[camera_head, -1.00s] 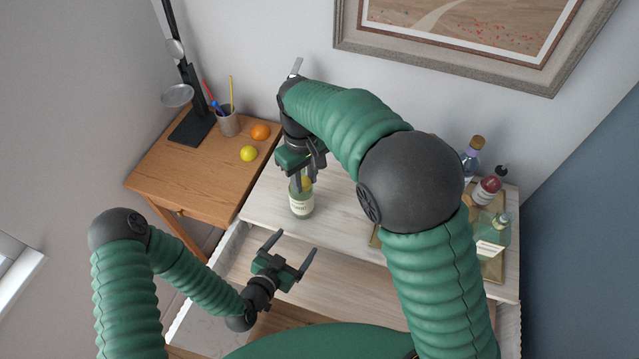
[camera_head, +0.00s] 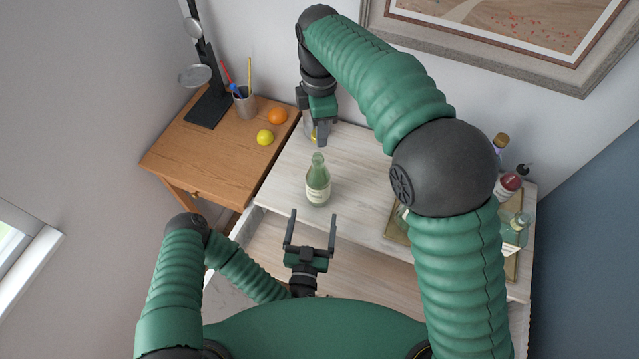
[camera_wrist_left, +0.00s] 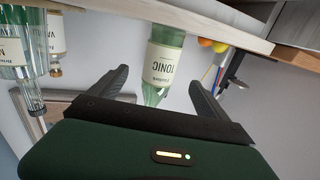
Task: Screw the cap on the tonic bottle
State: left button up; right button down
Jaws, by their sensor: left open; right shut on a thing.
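The tonic bottle (camera_head: 318,182) is pale green with a cream label and stands upright on the whitish top. Its neck shows bare. It also shows in the left wrist view (camera_wrist_left: 162,62), upside down, label reading TONIC. My left gripper (camera_head: 312,215) is open and empty, in front of the bottle, its fingers pointing towards it. In the left wrist view my left fingers (camera_wrist_left: 158,82) appear either side of the bottle. My right gripper (camera_head: 321,138) is above and behind the bottle, pointing down, shut on a small yellowish thing (camera_head: 313,134), probably the cap, mostly hidden by the fingers.
A lemon (camera_head: 265,137), an orange (camera_head: 278,116), a pencil cup (camera_head: 244,103) and a dark stand (camera_head: 210,108) are on the wooden table at left. A tray (camera_head: 397,226) with several bottles is at right, partly hidden by my right arm. The top around the tonic bottle is clear.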

aim_at(318, 186)
pick_arm(q)
jog(key=w, duration=0.3)
jog(key=w+d, duration=0.1)
jog(key=w, duration=0.7)
jog(key=shift+w+d, duration=0.15)
jog(key=shift+d, duration=0.05)
pick_arm(e)
jog(key=shift+w+a, duration=0.1)
jog(key=shift+a, duration=0.05)
pick_arm(q)
grip_shut()
pick_arm(e)
jog(key=shift+f, duration=2.5)
